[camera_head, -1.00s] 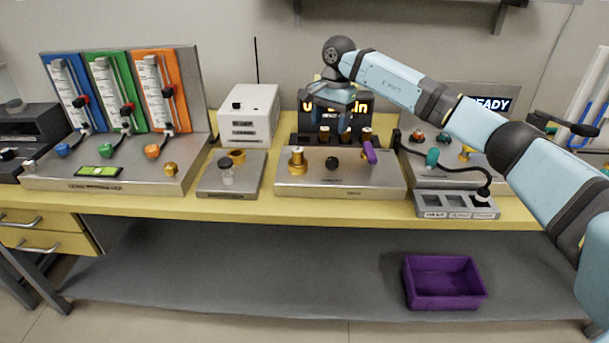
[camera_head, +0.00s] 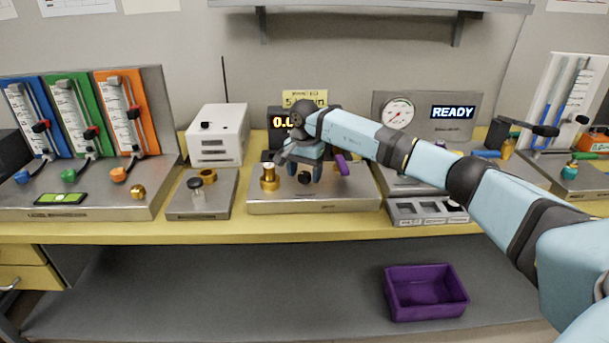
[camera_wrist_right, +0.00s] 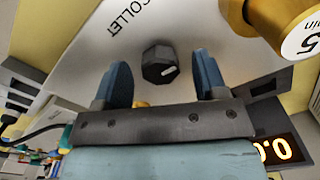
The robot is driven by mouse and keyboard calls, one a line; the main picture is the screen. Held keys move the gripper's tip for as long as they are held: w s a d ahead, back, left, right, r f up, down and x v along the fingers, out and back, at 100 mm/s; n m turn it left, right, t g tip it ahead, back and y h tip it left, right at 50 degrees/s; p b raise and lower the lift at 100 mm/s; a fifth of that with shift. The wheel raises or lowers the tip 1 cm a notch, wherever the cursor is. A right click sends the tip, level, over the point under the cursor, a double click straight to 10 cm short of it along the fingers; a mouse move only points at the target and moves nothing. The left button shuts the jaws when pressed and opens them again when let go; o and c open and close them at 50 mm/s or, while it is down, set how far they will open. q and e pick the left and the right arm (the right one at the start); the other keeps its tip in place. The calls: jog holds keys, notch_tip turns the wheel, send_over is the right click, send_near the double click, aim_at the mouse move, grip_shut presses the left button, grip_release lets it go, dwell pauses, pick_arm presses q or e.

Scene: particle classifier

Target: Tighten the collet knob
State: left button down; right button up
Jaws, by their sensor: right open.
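The collet knob (camera_wrist_right: 159,64) is black and faceted with a white mark, beside the word COLLET on a metal panel in the right wrist view. In the head view the knob (camera_head: 305,177) is a small dark spot on the front of the middle metal box (camera_head: 345,197). My right gripper (camera_wrist_right: 161,76) is open, with one blue finger on each side of the knob and visible gaps between. It does not grip the knob. In the head view the right gripper (camera_head: 303,169) hangs over the box. My left gripper is not in view.
A brass post (camera_head: 269,178) stands left of the knob and a purple lever (camera_head: 342,164) to its right. A lit display (camera_head: 283,122) is behind. A white box (camera_head: 218,135) and a gauge panel (camera_head: 398,114) flank the station. A purple bin (camera_head: 426,291) sits on the lower shelf.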

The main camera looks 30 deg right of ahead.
jog(key=shift+f, duration=0.25)
jog(key=c, duration=0.9)
jog(key=shift+c, duration=0.2)
